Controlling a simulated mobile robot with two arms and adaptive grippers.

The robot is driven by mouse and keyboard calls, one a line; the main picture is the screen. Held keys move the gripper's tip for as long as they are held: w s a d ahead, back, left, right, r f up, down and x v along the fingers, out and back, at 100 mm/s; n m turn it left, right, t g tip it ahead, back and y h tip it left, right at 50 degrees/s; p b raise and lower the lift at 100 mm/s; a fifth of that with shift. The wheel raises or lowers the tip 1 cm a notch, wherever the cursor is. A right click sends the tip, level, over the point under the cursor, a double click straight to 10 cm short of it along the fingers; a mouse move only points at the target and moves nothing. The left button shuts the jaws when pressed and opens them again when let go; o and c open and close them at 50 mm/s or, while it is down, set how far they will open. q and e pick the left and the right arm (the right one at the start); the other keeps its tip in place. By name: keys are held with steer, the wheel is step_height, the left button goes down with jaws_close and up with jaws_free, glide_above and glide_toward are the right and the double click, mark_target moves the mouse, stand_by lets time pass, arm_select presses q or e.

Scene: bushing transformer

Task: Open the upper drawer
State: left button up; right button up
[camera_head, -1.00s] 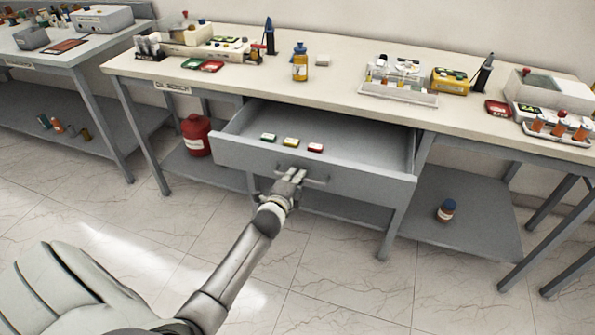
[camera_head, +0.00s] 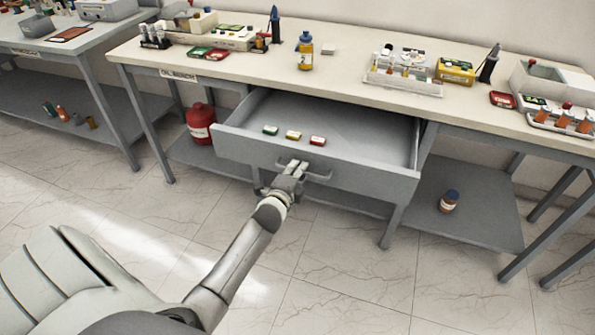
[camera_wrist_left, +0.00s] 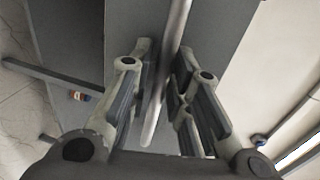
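The grey upper drawer (camera_head: 235,148) under the long bench is pulled out, with its inside visible. Its bar handle (camera_head: 318,178) is on the front panel; in the left wrist view the bar (camera_wrist_left: 172,60) runs between my fingers. My left gripper (camera_head: 291,170) is at the handle. In the wrist view its fingers (camera_wrist_left: 165,95) stand apart on either side of the bar, with a gap on the left side. Green, yellow and red small items (camera_head: 293,135) lie in the drawer. My right gripper is not in view.
The bench top (camera_head: 350,72) carries a yellow bottle (camera_head: 305,52), racks and boxes. A red jug (camera_head: 200,122) stands on the lower shelf at left, and a small brown jar (camera_head: 449,201) on the right. The tiled floor before the drawer is clear except for my arm.

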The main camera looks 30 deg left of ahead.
arm_select(q)
steer(key=v, duration=1.2)
stand_by(0.4)
steer(key=s+d+f+n+g+h, duration=0.15)
steer(key=s+f, duration=0.25)
steer(key=f, duration=0.6)
steer(key=s+d+f+n+g, duration=0.3)
steer(key=s+f, duration=0.2)
steer(key=f, duration=0.5)
steer(key=s+d+f+n+g+h, duration=0.1)
steer(key=s+d+f+n+g, duration=0.2)
steer(key=f, duration=0.7)
steer(key=s+d+f+n+g, duration=0.1)
steer(key=s+f, duration=0.4)
steer(key=s, duration=0.5)
steer(key=s+d+f+n+g+h, duration=0.1)
steer(key=s+f, duration=0.4)
steer(key=s, duration=0.5)
steer(key=s+d+f+n+g, duration=0.1)
steer(key=s+f+n+g, duration=0.2)
steer(key=s+f, duration=0.3)
steer(key=s+g, duration=0.1)
steer(key=s, duration=0.2)
steer(key=shift+s+d+g, duration=0.3)
steer(key=shift+s+g, duration=0.05)
steer(key=shift+s, duration=0.05)
